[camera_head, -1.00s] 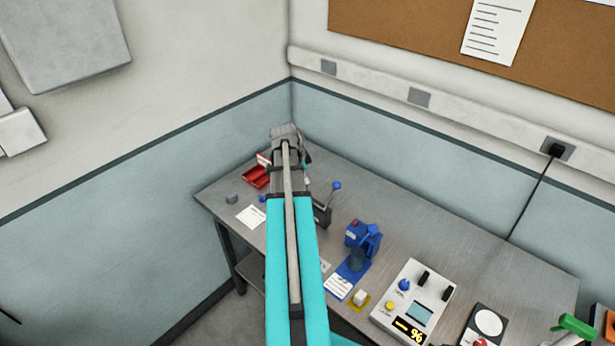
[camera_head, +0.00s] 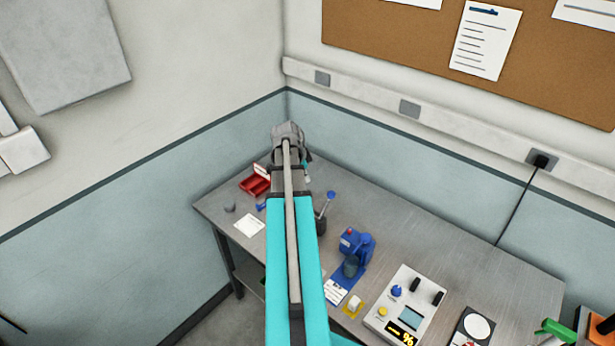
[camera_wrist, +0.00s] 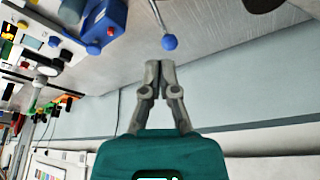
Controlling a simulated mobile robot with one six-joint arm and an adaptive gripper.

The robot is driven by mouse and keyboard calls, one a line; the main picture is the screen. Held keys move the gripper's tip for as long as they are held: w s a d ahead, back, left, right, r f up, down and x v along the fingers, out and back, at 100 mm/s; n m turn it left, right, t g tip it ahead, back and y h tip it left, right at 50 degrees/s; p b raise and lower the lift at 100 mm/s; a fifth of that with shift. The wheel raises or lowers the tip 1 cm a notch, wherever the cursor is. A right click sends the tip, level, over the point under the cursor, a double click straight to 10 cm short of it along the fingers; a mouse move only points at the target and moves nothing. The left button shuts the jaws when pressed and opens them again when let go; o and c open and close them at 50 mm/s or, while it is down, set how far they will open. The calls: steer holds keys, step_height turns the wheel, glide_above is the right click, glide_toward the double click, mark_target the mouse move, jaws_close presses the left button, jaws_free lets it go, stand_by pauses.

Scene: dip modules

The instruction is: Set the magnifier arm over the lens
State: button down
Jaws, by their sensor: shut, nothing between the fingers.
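A thin rod with a blue ball knob (camera_head: 331,195) rises from a dark base (camera_head: 320,225) on the bench, partly hidden behind my arm. I cannot tell for sure that it is the magnifier arm. The rod and its blue knob (camera_wrist: 169,42) also show in the wrist view, just beyond my fingertips in the picture; contact cannot be told. My gripper (camera_wrist: 160,66) is shut and empty, its two fingertips together. In the head view my arm hides the fingertips. No lens can be clearly made out.
The metal bench (camera_head: 500,270) runs along the wall. A red open box (camera_head: 255,185) and white card (camera_head: 249,225) lie left of my arm. A blue device (camera_head: 357,245), a white control box (camera_head: 405,305) and a pad with a white disc (camera_head: 477,327) stand to the right.

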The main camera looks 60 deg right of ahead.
steer(key=shift+p+v, duration=1.7)
steer(key=shift+v, duration=0.5)
steer(key=w+a+f+n+t+b, duration=0.1)
steer(key=w+a+f+n+b, duration=0.25)
steer(key=w+a, duration=0.4)
steer(key=w+a+f+n+b, duration=0.3)
steer(key=w+a+n, duration=0.15)
steer(key=a, duration=0.55)
steer(key=w+a+f+n+t+b, duration=0.1)
steer(key=w+a+f+n+b, duration=0.2)
steer(key=w+a+n, duration=0.4)
steer(key=a+f+n+y+b, duration=0.1)
steer(key=a+f+n+b, duration=0.1)
steer(key=a, duration=0.8)
steer(key=a+f+n+b, duration=0.3)
steer(key=a+n, duration=0.3)
steer(key=a, duration=0.5)
steer(key=a+f+n+y+b, duration=0.1)
steer(key=a+f+n+b, duration=0.2)
steer(key=a, duration=0.7)
steer(key=shift+w+a+f+n+t+y, duration=0.2)
steer(key=shift+w+f+n+t+y, duration=0.15)
steer(key=shift+f+n, duration=0.25)
steer(key=shift+s, duration=0.1)
